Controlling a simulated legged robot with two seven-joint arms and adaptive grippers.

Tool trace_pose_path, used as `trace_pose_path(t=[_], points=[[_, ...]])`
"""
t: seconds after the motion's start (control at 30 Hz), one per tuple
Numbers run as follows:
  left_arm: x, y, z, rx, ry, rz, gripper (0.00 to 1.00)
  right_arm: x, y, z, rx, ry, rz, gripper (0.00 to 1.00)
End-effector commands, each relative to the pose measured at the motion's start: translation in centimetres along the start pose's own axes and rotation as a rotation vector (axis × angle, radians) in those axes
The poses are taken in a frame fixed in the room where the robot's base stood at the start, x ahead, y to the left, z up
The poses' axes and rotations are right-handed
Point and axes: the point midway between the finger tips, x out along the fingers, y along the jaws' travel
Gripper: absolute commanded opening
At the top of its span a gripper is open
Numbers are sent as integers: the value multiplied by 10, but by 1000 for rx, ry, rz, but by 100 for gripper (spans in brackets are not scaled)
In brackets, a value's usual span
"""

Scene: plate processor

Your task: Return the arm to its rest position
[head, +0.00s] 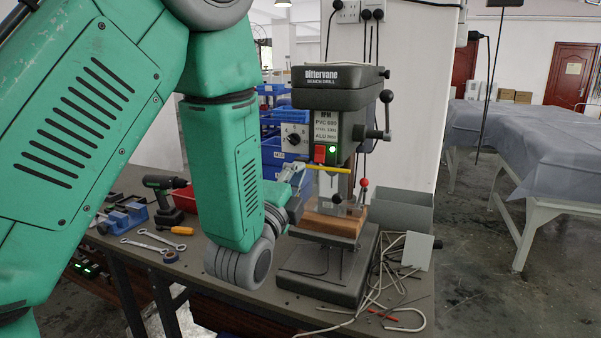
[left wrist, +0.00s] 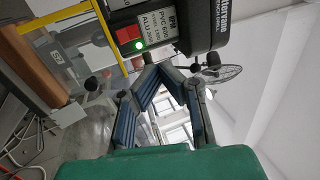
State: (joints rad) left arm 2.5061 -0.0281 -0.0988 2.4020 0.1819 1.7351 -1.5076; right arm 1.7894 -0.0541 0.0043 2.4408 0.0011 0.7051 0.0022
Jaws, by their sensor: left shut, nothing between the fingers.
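My green left arm reaches in from the left in the head view. Its left gripper (head: 293,181) is small there and sits beside the bench drill (head: 340,98), by its left side near the yellow bar (head: 313,167). In the left wrist view the gripper's fingers (left wrist: 158,72) come together at the tips, with nothing seen between them. The drill's red switch (head: 320,153) and lit green light (head: 332,150) face me; they also show close to the fingers in the left wrist view. I cannot tell whether the fingers touch the drill. My right gripper is not in view.
The drill stands on a dark workbench (head: 205,262). A cordless drill (head: 167,196), wrenches (head: 147,246) and a blue vise (head: 122,217) lie left. Loose cables (head: 385,290) and a grey bin (head: 402,210) are right.

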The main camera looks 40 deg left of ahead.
Motion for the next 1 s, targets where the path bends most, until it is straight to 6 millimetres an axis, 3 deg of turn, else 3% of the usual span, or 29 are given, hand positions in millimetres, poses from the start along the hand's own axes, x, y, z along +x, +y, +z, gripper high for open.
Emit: trace_pose_path(t=[0.33, 0.47, 0.53, 0.67, 0.8, 0.87, 1.0], points=[[-1, 9, 0, -17, 2, 25, 0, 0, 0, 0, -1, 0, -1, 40], [-16, 55, -7, -122, 11, 167, 0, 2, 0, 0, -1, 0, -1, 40], [-33, 97, -12, -220, 4, 301, 0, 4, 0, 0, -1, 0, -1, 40], [-85, 183, -19, -432, -69, 594, 0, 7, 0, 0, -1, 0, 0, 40], [-161, 261, -20, -635, -232, 898, 0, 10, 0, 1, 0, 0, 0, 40], [-199, 288, -20, -710, -328, 1018, 0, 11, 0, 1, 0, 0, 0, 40], [-293, 334, -15, -840, -605, 1269, 0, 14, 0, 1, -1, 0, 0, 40]])
